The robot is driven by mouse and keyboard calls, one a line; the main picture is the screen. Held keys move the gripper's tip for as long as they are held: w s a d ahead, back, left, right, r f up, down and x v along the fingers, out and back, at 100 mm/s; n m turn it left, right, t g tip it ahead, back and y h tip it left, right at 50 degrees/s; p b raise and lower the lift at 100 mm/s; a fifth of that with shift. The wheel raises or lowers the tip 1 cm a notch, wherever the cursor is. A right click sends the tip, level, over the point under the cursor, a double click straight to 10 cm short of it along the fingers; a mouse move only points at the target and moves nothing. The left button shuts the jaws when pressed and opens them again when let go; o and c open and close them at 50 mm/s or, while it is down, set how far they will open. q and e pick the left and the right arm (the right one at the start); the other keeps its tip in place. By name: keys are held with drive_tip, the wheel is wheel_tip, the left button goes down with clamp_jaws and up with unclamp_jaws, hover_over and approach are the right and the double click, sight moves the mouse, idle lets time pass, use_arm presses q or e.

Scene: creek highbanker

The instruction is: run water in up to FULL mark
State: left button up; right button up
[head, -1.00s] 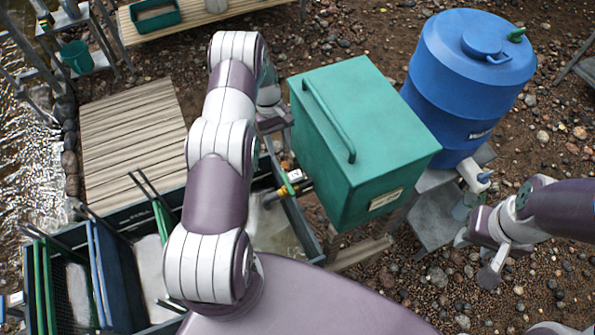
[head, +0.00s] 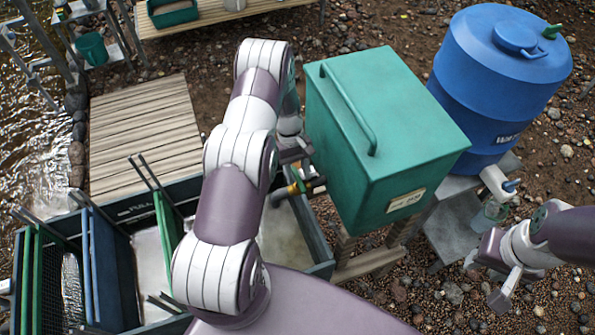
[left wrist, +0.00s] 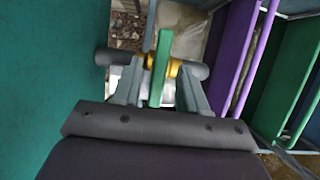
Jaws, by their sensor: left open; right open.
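The tap (head: 306,186) has a brass body, a grey pipe and a green lever, between the teal tank (head: 385,150) and the trough (head: 318,240). The lever (left wrist: 160,68) stands lengthwise in the left wrist view. My left gripper (head: 296,150) is open at the tap, partly hidden by its arm. In the left wrist view its fingers (left wrist: 160,92) lie either side of the lever, with gaps visible. White lettering, seemingly the FULL mark (head: 133,208), is on the trough's far inner wall. The trough floor looks pale; the water level is unclear. My right gripper (head: 493,270) is open and empty.
Blue and green panels (head: 108,265) stand in the trough's left part. A blue barrel (head: 500,85) with a white spigot stands on a grey stand at right, a clear container (head: 490,215) below. A slatted deck (head: 145,135) and creek lie at left.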

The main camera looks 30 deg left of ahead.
use_arm(q)
clamp_jaws()
drive_tip(key=shift+n, duration=0.3)
drive_tip(key=n+t, duration=0.1)
drive_tip(key=n, duration=0.3)
drive_tip(key=shift+s+a+t+h, duration=0.15)
drive_tip(key=shift+t+h, duration=0.25)
drive_tip(key=n+t, duration=0.1)
drive_tip(key=n, duration=0.2)
drive_tip(key=n+t, duration=0.1)
drive_tip(key=n, duration=0.2)
drive_tip(key=shift+s+b, duration=0.2)
drive_tip(key=shift+b, duration=0.15)
unclamp_jaws()
